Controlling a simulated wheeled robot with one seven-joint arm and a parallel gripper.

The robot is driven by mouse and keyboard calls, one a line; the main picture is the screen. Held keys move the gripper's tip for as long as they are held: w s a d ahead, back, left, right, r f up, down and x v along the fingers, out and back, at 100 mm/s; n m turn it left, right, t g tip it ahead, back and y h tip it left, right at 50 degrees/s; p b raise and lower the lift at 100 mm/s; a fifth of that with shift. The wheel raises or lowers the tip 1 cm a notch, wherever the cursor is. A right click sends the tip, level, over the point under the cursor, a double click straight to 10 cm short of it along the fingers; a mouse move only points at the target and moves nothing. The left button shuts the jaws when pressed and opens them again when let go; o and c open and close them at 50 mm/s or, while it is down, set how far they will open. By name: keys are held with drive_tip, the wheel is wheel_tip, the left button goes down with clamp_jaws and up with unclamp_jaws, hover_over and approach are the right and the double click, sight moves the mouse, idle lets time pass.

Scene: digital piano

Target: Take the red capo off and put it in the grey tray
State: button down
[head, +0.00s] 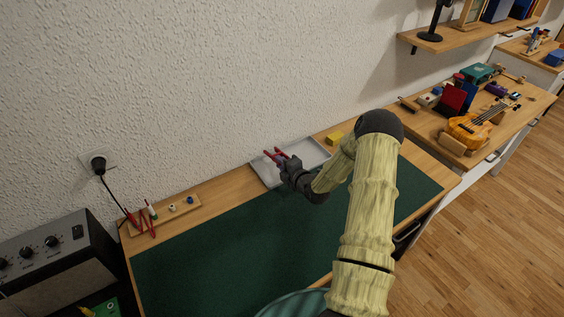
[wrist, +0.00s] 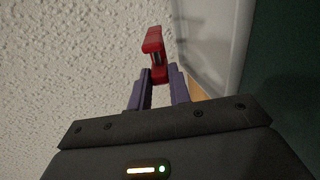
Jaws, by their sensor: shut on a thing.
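The red capo (wrist: 154,50) is held between the purple fingers of my gripper (wrist: 158,85) in the wrist view. In the head view the red capo (head: 275,155) shows at the tip of my gripper (head: 284,160). My gripper is shut on it, over the grey tray (head: 309,149) at the back of the table against the wall. I cannot tell whether the capo touches the tray. In the wrist view a pale grey tray edge (wrist: 205,65) runs to the right of the capo. My arm hides part of the table behind it.
A wooden strip (head: 165,214) with small parts and red items lies at the left. The green mat (head: 225,250) is mostly clear. A ukulele (head: 472,130) and several items lie on the right bench.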

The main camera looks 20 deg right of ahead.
drive_tip(key=shift+f+b, duration=0.85)
drive_tip(key=shift+f, duration=1.2)
drive_tip(key=c, duration=1.2)
unclamp_jaws()
drive_tip(key=shift+s+f, duration=0.15)
drive_tip(key=shift+s, duration=0.15)
drive_tip(key=shift+p+v, duration=0.45)
drive_tip(key=shift+v, duration=1.45)
drive_tip(key=shift+s+d+r, duration=0.15)
drive_tip(key=shift+s+r, duration=0.05)
drive_tip(key=shift+s, duration=0.15)
